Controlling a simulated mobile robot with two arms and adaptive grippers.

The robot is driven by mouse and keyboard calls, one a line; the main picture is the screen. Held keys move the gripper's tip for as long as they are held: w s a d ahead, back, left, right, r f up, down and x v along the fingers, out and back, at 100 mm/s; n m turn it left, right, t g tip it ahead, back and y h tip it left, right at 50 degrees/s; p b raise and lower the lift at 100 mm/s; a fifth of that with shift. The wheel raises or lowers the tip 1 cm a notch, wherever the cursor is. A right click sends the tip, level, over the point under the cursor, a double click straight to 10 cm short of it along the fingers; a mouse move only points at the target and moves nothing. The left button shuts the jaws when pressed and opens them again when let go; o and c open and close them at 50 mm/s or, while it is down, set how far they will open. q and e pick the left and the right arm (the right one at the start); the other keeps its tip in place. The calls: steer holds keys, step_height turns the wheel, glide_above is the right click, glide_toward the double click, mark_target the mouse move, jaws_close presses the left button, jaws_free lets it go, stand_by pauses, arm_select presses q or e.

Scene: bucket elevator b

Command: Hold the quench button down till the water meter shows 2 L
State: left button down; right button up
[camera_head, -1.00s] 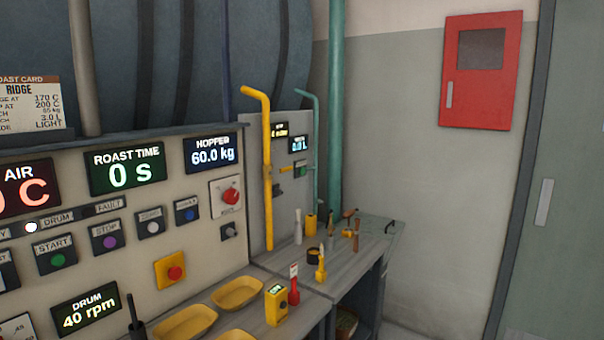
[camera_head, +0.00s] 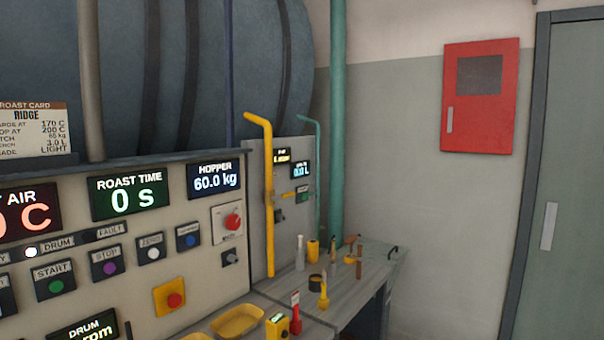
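The water meter seems to be the small blue-lit display (camera_head: 300,170) on the grey side panel (camera_head: 258,180). It appears to read 0.0 L, but the digits are small. Below it is a small box with a green button (camera_head: 302,196); its label is too small to read, so I cannot tell whether it is the quench button. A blue button (camera_head: 191,241) on the main panel also has an unreadable label. Neither of my grippers is in view, and nothing is seen touching these buttons.
A yellow pipe (camera_head: 268,200) stands in front of the side panel and partly hides it. A red wall cabinet (camera_head: 479,97) and a door (camera_head: 560,180) are at right.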

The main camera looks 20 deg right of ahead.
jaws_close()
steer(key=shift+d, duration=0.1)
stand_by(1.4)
